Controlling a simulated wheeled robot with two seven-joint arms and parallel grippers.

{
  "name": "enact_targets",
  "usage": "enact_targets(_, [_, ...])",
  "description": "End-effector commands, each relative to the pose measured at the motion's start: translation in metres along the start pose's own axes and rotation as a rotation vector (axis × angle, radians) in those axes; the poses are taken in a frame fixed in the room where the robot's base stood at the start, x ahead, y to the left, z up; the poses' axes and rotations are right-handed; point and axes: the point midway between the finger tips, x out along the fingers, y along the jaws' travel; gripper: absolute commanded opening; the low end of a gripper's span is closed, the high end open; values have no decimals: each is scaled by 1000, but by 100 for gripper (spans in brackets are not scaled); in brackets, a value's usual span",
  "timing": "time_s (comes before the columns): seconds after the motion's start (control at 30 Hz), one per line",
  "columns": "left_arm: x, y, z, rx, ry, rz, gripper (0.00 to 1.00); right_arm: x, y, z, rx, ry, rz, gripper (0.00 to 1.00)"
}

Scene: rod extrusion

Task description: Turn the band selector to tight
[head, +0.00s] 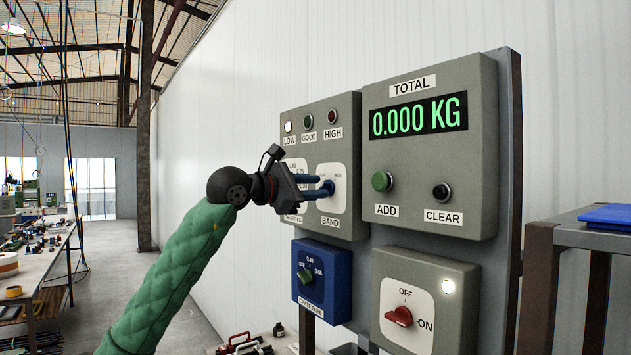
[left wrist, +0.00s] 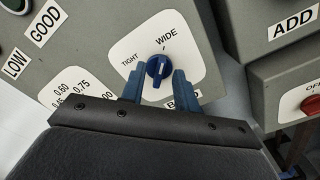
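The band selector is a small blue knob (left wrist: 158,70) on a white plate (left wrist: 195,62) marked TIGHT at the left and WIDE at the upper right. A pale line shows on the knob, but I cannot tell surely which mark it points to. My left gripper (left wrist: 157,78) is open, its two blue fingertips on either side of the knob, with slight gaps visible. In the head view, my left gripper (head: 322,186) reaches the knob from the left and partly hides the plate (head: 336,200) above the BAND label (head: 329,222). My right gripper is not in view.
A dial marked 0.60 and 0.75 (left wrist: 75,90) is beside the selector, partly behind my gripper. The TOTAL box (head: 430,150) with ADD and CLEAR buttons stands close right. A blue box (head: 322,282) and a red switch (head: 399,316) are below. The LOW lamp (head: 288,126) glows.

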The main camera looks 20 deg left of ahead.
Motion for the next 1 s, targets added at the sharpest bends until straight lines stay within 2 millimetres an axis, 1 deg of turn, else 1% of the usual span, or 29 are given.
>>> enact_targets(0.1, [6, 0, 0, 0, 1, -1, 31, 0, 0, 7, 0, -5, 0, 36])
enact_targets(0.2, [8, 0, 0, 0, 1, 0, 31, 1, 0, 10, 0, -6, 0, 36])
enact_targets(0.43, [8, 0, 0, 1, 0, 1, 31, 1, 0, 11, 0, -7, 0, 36])
enact_targets(0.47, [8, 0, 0, 0, 0, 1, 29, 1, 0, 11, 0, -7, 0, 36])
enact_targets(0.6, [8, 0, 0, 0, 0, 1, 1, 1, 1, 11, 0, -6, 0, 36])
enact_targets(0.63, [8, 0, 0, 0, 0, 1, 0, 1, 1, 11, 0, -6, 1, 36])
enact_targets(0.87, [8, 0, 0, -4, 0, 1, 0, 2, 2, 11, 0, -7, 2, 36])
enact_targets(1.0, [8, -1, -1, -26, -1, 1, 0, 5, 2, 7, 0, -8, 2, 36])
